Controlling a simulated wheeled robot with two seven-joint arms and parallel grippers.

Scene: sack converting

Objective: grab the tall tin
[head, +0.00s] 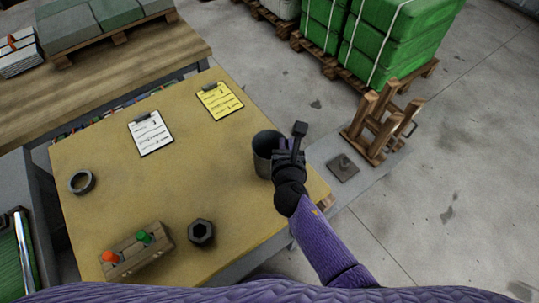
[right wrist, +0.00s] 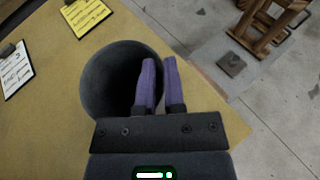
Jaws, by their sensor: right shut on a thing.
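The tall tin (head: 264,154) is a dark grey, open-topped cylinder at the right edge of the yellow-brown table (head: 130,190). My right gripper (head: 287,152) is at the tin's right side. In the right wrist view the tin (right wrist: 100,85) shows its dark inside, and my right gripper (right wrist: 158,80) has its two purple fingers close together across the tin's right wall, one inside the rim and one outside. It is shut on that wall. The tin looks upright; its base is partly hidden, so I cannot tell whether it touches the table. My left gripper is not in view.
A white clipboard (head: 151,133) and a yellow clipboard (head: 219,101) lie behind the tin. A tape roll (head: 82,182), a dark hex nut (head: 201,232) and a wooden button box (head: 137,252) are also on the table. A wooden stand (head: 378,125) is at the right.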

